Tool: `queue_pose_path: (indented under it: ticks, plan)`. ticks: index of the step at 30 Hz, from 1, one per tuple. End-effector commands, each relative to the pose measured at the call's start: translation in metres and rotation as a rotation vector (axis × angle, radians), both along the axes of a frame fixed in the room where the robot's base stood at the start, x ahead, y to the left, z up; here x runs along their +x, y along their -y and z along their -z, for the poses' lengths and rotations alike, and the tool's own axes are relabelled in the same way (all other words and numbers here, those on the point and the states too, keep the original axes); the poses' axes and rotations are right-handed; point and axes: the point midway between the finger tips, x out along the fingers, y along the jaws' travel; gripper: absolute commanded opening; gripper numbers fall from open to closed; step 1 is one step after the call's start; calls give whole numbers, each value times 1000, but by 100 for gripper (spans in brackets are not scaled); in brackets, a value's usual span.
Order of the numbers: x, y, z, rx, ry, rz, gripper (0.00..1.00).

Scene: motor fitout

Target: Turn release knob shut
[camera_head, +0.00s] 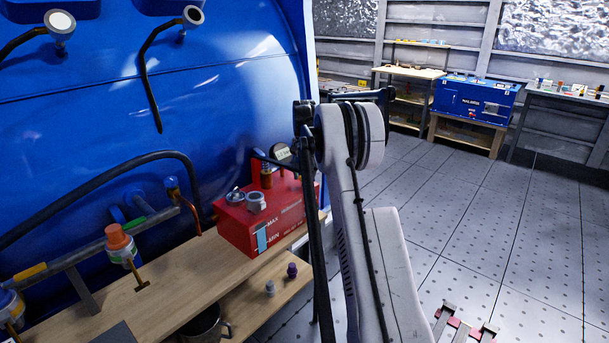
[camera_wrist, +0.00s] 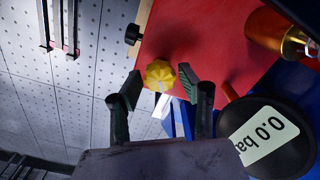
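A yellow lobed knob (camera_wrist: 160,74) sits on the face of the red hydraulic unit (camera_wrist: 200,30) in the wrist view. The task's release knob may be this one; no label on it is readable. My gripper (camera_wrist: 158,80) is open, with one dark finger on each side of the yellow knob near its lower edge. I cannot tell whether either finger touches it. The red unit also shows in the head view (camera_head: 250,232), on a wooden bench beside the blue tank. There my arm hides part of the unit, and the yellow knob is not visible.
A round black gauge reading 0.0 bar (camera_wrist: 268,138) is close to the right finger. A brass fitting (camera_wrist: 285,35) and a black knob (camera_wrist: 132,34) are nearby. The wooden bench (camera_head: 165,293) holds the unit; the tiled floor at right is mostly open.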

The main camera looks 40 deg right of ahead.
Motion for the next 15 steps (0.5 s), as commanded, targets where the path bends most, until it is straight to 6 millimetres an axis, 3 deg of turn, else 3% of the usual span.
queue_pose_path:
  ticks: [1, 7, 15]
  plan:
    - [0, 0, 0, 0, 0, 0, 30]
    - [0, 0, 0, 0, 0, 0, 3]
    - [0, 0, 0, 0, 0, 30, 3]
